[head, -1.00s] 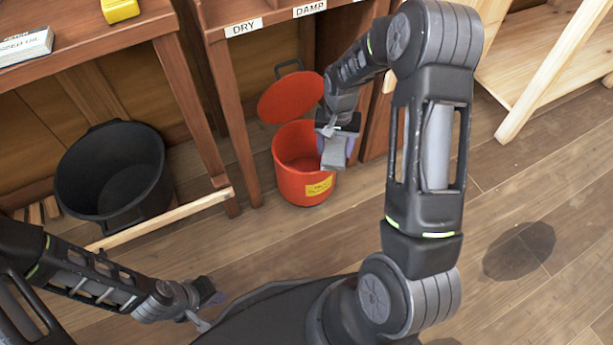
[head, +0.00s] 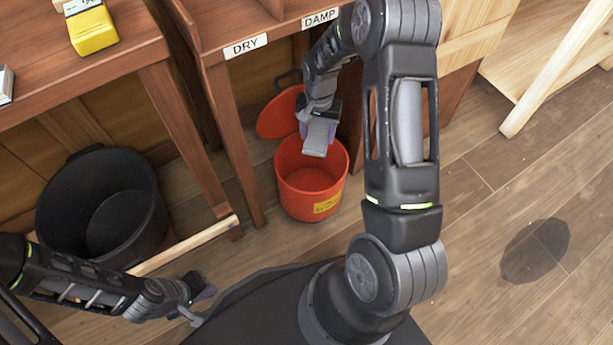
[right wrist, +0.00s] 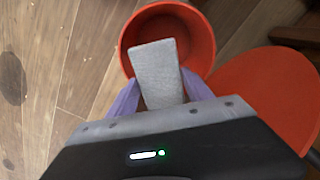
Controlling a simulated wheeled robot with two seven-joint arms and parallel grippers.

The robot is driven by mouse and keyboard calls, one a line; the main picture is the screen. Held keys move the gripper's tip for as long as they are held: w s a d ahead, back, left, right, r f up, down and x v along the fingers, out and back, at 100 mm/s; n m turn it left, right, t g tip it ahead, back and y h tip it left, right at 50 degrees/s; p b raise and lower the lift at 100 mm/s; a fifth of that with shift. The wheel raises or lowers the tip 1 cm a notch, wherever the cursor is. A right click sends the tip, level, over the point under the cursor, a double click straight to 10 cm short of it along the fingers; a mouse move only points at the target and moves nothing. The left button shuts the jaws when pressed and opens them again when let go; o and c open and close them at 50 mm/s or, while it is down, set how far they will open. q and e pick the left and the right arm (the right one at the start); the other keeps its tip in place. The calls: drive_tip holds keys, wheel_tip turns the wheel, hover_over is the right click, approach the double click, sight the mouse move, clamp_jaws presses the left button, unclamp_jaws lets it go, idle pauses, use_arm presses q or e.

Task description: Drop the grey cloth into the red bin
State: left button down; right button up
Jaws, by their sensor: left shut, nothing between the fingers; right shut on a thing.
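The grey cloth (head: 318,136) is a flat, light grey piece held between the fingers of my right gripper (head: 320,118). In the right wrist view the cloth (right wrist: 158,72) sticks out from between the purple fingers, over the opening of the red bin (right wrist: 205,50). In the head view the red bin (head: 312,181) stands on the floor with a yellow label on its front. Its lid (head: 277,115) is tipped open behind it. The cloth hangs at the back of the bin's mouth, above the rim. My left gripper (head: 205,291) is shut and empty at the lower left.
A large black tub (head: 100,205) stands on the left under a wooden table (head: 135,58) with a yellow box (head: 92,31) on it. A wooden bench labelled DRY and DAMP stands behind the bin.

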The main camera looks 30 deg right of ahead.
wheel_tip(320, 180, down, 6)
drive_tip(key=b, duration=0.4)
idle(0.4)
drive_tip(key=o, duration=1.4)
